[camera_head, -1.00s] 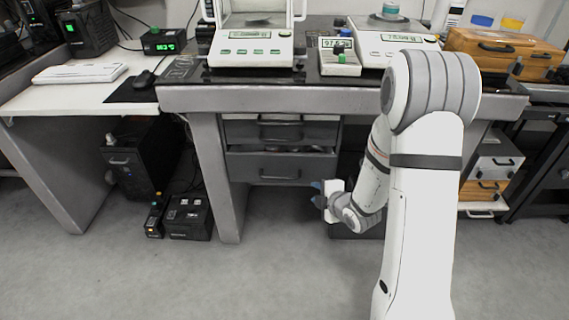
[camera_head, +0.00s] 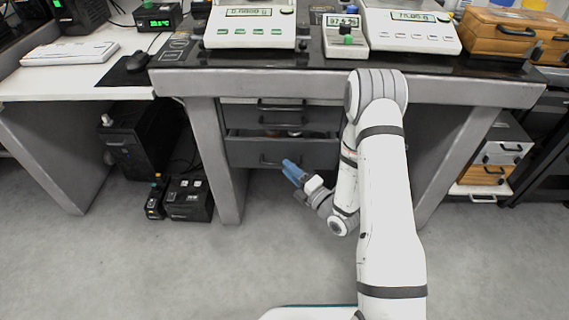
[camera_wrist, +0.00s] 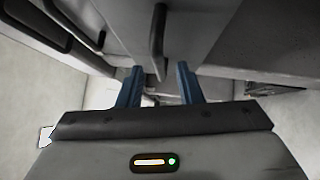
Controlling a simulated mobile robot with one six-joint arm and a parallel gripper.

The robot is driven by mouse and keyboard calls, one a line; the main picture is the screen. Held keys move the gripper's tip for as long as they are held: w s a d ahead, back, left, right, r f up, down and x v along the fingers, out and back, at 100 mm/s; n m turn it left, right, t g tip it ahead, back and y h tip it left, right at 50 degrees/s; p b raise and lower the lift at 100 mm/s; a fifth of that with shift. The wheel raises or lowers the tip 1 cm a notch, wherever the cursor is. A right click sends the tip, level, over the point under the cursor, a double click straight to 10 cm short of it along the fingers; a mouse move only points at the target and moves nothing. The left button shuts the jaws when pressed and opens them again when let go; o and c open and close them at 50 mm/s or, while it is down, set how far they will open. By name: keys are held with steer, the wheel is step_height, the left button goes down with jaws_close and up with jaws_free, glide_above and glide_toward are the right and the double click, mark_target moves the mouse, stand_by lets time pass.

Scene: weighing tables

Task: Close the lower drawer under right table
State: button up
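The lower drawer (camera_head: 250,154) is a dark grey drawer under the table in the middle of the head view. It stands pulled out, with small items showing inside over its front edge. Its handle is partly behind my gripper's side; a dark bar handle (camera_wrist: 158,38) also shows in the wrist view, ahead of my fingers. My gripper (camera_head: 292,172) has blue fingers and is close in front of the drawer's lower right part. In the wrist view the fingers (camera_wrist: 162,82) are apart with nothing between them. I cannot tell whether they touch the drawer.
The upper drawer (camera_head: 245,115) looks shut. The table leg (camera_head: 229,165) stands left of the drawers. A black box (camera_head: 190,199) and a computer case (camera_head: 140,140) are on the floor farther left. Balances (camera_head: 250,28) stand on the table. The floor in front is clear.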

steer(key=shift+x, duration=1.75)
jaws_close()
